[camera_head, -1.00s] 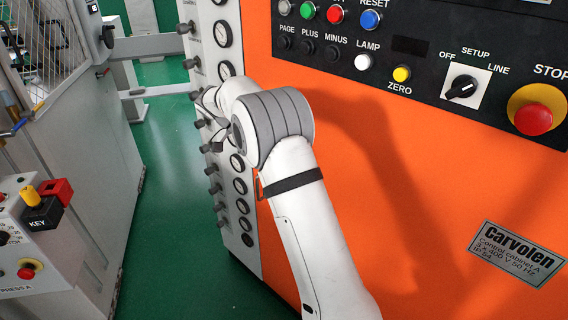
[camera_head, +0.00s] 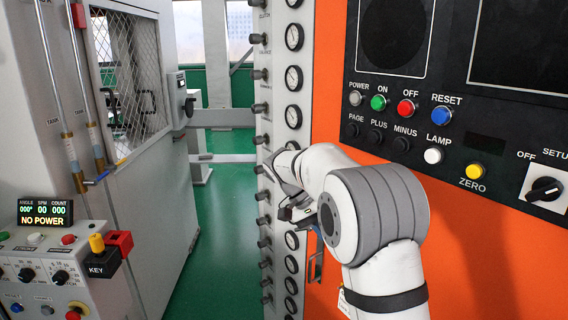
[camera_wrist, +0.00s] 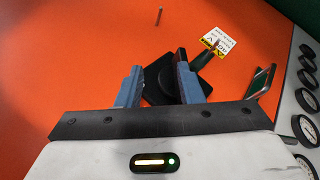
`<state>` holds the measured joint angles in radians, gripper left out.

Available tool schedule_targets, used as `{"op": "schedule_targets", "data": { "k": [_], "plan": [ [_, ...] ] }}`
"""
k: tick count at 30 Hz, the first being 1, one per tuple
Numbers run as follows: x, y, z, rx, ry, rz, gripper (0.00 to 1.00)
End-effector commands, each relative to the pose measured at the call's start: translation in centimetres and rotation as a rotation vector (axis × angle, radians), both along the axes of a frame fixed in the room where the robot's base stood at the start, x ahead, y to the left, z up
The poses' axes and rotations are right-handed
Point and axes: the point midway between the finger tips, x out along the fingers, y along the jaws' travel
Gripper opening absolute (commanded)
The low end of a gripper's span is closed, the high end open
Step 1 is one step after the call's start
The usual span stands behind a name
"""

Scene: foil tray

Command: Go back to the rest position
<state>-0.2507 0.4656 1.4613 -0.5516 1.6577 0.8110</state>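My gripper (camera_wrist: 160,84) shows in the wrist view with its two blue fingers apart. Beyond and partly between the fingertips is a black switch or handle (camera_wrist: 160,80) on the orange cabinet face (camera_wrist: 60,60). I see nothing clearly gripped, and I cannot tell whether a finger touches the black part. In the head view my arm reaches from the lower right toward the cabinet's left edge. My gripper is mostly hidden there behind my own arm; only a small part of it shows.
The orange cabinet with its button panel (camera_head: 455,150) fills the right. A column of gauges (camera_head: 293,78) runs along its edge. At left stand a grey caged machine (camera_head: 150,190) and a console (camera_head: 60,262) reading "NO POWER". Green floor (camera_head: 215,225) is free between them.

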Motion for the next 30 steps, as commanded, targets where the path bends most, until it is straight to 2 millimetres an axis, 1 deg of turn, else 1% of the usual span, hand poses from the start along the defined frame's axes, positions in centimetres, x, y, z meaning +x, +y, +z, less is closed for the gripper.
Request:
{"op": "schedule_targets", "data": {
  "k": [1, 3, 8, 12, 14, 15, 18, 21, 24, 27, 30],
  "plan": [
    [-1.7, -0.8, 0.7, 0.054, 0.000, 0.028, 0.34],
    [-3.9, -1.4, 1.1, 0.134, 0.002, 0.075, 0.34],
    [-9.1, -2.4, 1.3, 0.299, -0.020, 0.184, 0.34],
    [-13.9, -2.9, 0.8, 0.423, -0.066, 0.278, 0.34],
    [-15.9, -2.9, 0.5, 0.470, -0.091, 0.319, 0.34],
    [-17.2, -2.9, 0.2, 0.499, -0.112, 0.345, 0.34],
    [-20.4, -2.8, -0.8, 0.559, -0.167, 0.408, 0.34],
    [-23.0, -2.5, -1.8, 0.600, -0.221, 0.464, 0.34],
    [-24.9, -2.3, -2.8, 0.626, -0.265, 0.504, 0.34],
    [-26.0, -2.1, -3.5, 0.638, -0.291, 0.531, 0.34],
    [-26.4, -2.1, -3.8, 0.643, -0.305, 0.542, 0.34]
  ]
}}
